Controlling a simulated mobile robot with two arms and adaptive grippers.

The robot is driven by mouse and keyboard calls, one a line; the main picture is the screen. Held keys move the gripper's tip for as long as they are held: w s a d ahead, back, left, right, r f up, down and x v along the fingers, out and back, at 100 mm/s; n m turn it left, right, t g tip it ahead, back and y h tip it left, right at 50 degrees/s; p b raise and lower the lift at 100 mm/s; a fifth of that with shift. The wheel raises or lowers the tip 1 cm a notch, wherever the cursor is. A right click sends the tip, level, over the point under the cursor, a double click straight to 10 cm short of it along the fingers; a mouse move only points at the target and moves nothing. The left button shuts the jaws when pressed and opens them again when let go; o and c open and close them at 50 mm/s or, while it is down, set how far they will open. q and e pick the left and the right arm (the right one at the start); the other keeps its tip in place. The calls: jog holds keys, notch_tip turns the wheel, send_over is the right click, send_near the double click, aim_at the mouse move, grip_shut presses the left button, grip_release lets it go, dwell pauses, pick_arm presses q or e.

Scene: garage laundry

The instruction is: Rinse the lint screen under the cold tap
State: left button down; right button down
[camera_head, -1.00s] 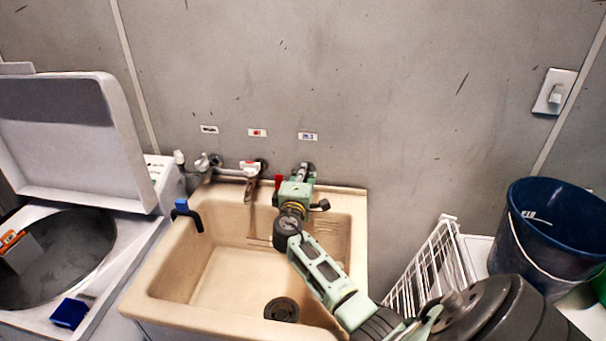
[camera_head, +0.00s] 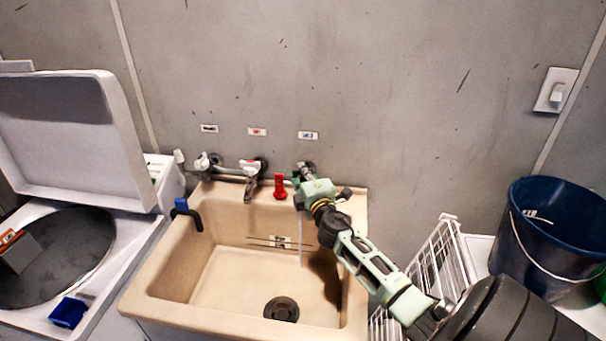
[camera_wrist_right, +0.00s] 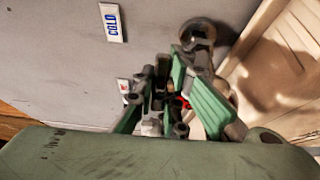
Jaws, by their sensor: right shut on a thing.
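My right gripper (camera_head: 303,184) is at the cold tap (camera_head: 307,168), on the wall behind the sink (camera_head: 360,225). It is shut on part of this tap; the fingers hide the exact grip. In the right wrist view the green fingers (camera_wrist_right: 165,92) close in front of the wall, near the COLD label (camera_wrist_right: 112,22). A thin pale streak, apparently water, runs down below the tap into the sink. I cannot clearly identify the lint screen; a blue piece with a black bent part (camera_head: 186,210) sits at the sink's left rim. My left gripper is out of view.
A red fitting (camera_head: 280,187) and another tap (camera_head: 250,172) stand left of the gripper. An open-lidded washer (camera_head: 105,215) with a small blue box (camera_head: 68,313) is at left. A white rack (camera_head: 440,262) and blue bucket (camera_head: 550,235) are at right. The basin is mostly clear.

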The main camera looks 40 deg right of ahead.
dwell(0.3)
jog(key=c, duration=1.8)
grip_release()
jog(key=shift+o, duration=0.2)
jog(key=shift+s, duration=0.1)
jog(key=v, duration=1.2)
